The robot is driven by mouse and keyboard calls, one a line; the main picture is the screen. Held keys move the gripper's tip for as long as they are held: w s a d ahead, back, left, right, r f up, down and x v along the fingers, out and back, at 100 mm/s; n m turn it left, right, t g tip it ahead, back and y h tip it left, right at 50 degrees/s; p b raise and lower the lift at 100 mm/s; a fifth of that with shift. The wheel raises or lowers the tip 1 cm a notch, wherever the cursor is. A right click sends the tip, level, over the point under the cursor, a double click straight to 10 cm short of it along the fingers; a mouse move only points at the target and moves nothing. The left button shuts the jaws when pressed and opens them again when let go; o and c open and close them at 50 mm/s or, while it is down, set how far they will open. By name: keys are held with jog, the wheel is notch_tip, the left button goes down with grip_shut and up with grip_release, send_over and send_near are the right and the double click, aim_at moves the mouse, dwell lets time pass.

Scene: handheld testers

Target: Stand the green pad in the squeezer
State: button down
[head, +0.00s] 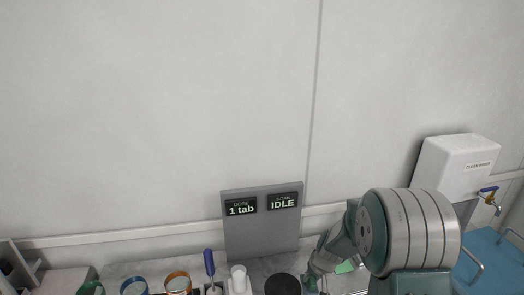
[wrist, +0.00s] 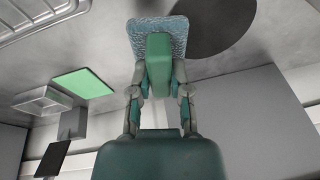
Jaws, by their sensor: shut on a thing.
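My gripper (wrist: 160,75) is in the middle of the wrist view, its two fingers closed on the sides of a narrow green block, which looks like the green pad (wrist: 159,62). A pale blue, rough-textured piece (wrist: 136,32) shows just beyond the block; I cannot tell whether they touch. In the head view my gripper (head: 314,280) is low over the counter, and the block cannot be made out there. I cannot tell which thing is the squeezer.
A light green flat square (wrist: 83,83) and a clear box (wrist: 42,99) are at left in the wrist view. A dark disc (wrist: 215,22) lies at upper right. A grey display panel (head: 262,225), a blue-handled tool (head: 209,263) and a white dispenser (head: 458,165) stand along the wall.

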notch_tip(320, 180, up, 6)
jog(key=shift+r, duration=0.15)
notch_tip(320, 180, down, 7)
jog(key=shift+f, duration=0.15)
jog(key=shift+r, duration=3.35)
notch_tip(320, 180, down, 7)
jog(key=shift+r, duration=0.1)
jog(key=shift+d, duration=0.1)
